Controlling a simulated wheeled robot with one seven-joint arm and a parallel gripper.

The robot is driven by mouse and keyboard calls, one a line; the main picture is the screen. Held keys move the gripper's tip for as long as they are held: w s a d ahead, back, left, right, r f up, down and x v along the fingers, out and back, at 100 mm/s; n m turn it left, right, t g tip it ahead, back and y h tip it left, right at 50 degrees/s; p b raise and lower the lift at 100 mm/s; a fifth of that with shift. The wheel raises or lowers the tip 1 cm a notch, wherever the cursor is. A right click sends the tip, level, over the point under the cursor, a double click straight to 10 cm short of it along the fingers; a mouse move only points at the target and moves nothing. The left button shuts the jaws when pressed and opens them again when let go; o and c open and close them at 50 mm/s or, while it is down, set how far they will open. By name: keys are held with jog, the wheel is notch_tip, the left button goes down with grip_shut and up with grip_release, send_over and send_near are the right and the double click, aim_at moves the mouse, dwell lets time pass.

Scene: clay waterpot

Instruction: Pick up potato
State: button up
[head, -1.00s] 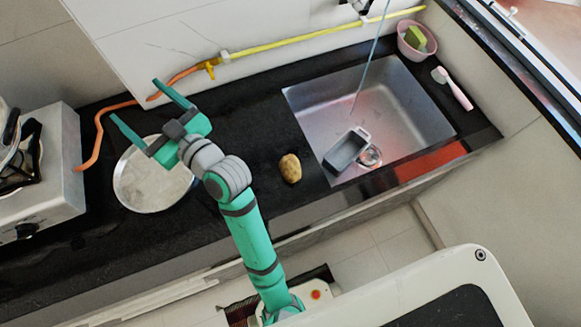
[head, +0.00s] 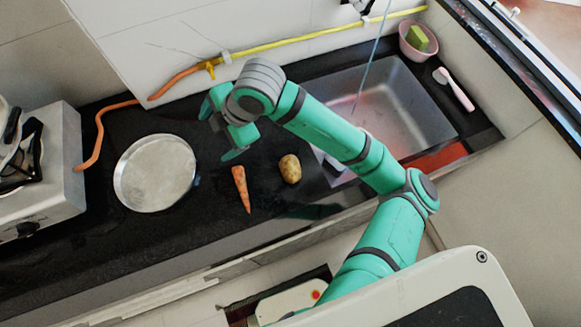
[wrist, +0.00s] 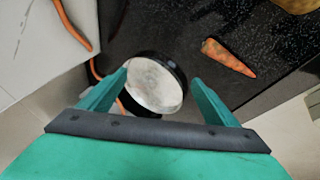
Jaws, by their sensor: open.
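The brown potato (head: 290,168) lies on the black counter, left of the sink in the head view. In the wrist view a tan rounded edge of it (wrist: 298,4) shows at the top right corner, cut off by the frame. My gripper (head: 218,130) is above the counter, up and left of the potato in the head view, apart from it. Its two fingers are spread in the wrist view (wrist: 161,78), with nothing held between them.
A carrot (head: 241,190) lies just left of the potato. A round metal pan (head: 155,172) is farther left, beside the stove (head: 45,170). The sink (head: 410,115) is to the right, partly hidden by my arm. A pink bowl (head: 416,45) stands at the back right corner.

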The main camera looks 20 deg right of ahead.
jog(key=s+d+f+g+h, duration=0.1)
jog(key=s+d, duration=0.1)
jog(key=d, duration=0.3)
jog(key=s+d+f+g+h, duration=0.1)
jog(key=s+d+h, duration=0.1)
jog(key=d, duration=0.3)
jog(key=s+d+f+n+g+h, duration=0.1)
jog(key=s+d+h, duration=0.1)
jog(key=s+d, duration=0.2)
jog(key=shift+s+d+f+g, duration=0.1)
jog(key=shift+d+f+g, duration=0.1)
jog(key=shift+d, duration=0.2)
jog(key=shift+d+f+g, duration=0.1)
jog(key=shift+d+g, duration=0.1)
jog(key=shift+d, duration=0.2)
send_over(291, 166)
notch_tip(291, 166, down, 4)
jog(key=shift+a+f, duration=0.1)
jog(key=shift+f, duration=3.2)
jog(key=c, duration=1.2)
